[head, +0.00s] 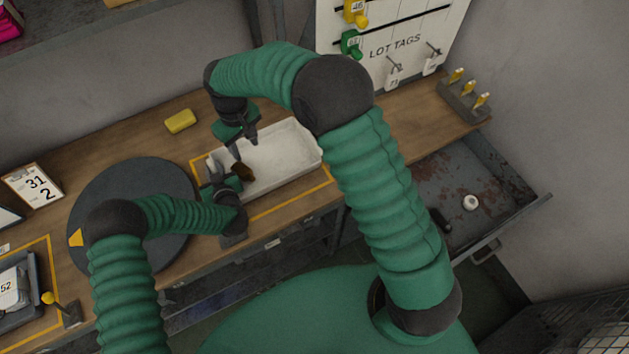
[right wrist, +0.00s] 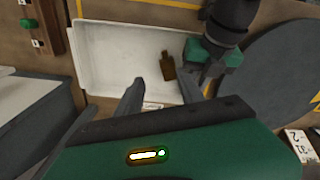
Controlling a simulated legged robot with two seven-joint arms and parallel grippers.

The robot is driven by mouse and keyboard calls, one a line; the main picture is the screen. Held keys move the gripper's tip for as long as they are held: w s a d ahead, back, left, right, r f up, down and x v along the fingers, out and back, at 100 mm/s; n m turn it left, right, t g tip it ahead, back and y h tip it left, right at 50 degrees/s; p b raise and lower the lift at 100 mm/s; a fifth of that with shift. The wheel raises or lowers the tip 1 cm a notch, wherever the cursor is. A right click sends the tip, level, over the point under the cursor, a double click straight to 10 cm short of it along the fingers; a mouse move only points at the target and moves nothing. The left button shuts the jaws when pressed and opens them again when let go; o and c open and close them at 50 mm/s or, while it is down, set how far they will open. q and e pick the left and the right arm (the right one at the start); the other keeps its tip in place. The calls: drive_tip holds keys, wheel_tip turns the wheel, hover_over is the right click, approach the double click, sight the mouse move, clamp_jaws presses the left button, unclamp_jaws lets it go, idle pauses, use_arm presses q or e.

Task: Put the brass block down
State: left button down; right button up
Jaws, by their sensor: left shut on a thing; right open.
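The brass block (head: 243,172) is small and dark brown. It is at the fingertips of my left gripper (head: 232,180), which is shut on it over the left part of the white tray (head: 302,144). In the right wrist view the block (right wrist: 167,67) shows against the tray floor, beside the left gripper; I cannot tell whether it touches the floor. My right gripper (head: 244,146) is open and empty above the tray, close to the left one. Its two fingers are spread in the right wrist view (right wrist: 161,90).
A dark round turntable (head: 110,190) lies left of the tray. A yellow block (head: 180,121) sits behind it. An open drawer (head: 425,180) at the right holds a white round thing (head: 470,202). A rack with yellow-tipped pegs (head: 466,97) stands at the bench's right end.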

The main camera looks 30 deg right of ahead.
use_arm(q)
drive_tip(key=shift+s, duration=0.1)
use_arm(e)
drive_tip(key=s+d+r+m+t, duration=0.1)
drive_tip(key=s+d, duration=0.4)
drive_tip(key=s, duration=0.6)
drive_tip(key=s+d+r+m+t, duration=0.1)
drive_tip(key=s+d+m, duration=0.2)
drive_tip(key=s+d, duration=0.3)
drive_tip(key=s, duration=0.5)
drive_tip(key=shift+r, duration=0.3)
use_arm(q)
drive_tip(key=c, duration=1.2)
unclamp_jaws()
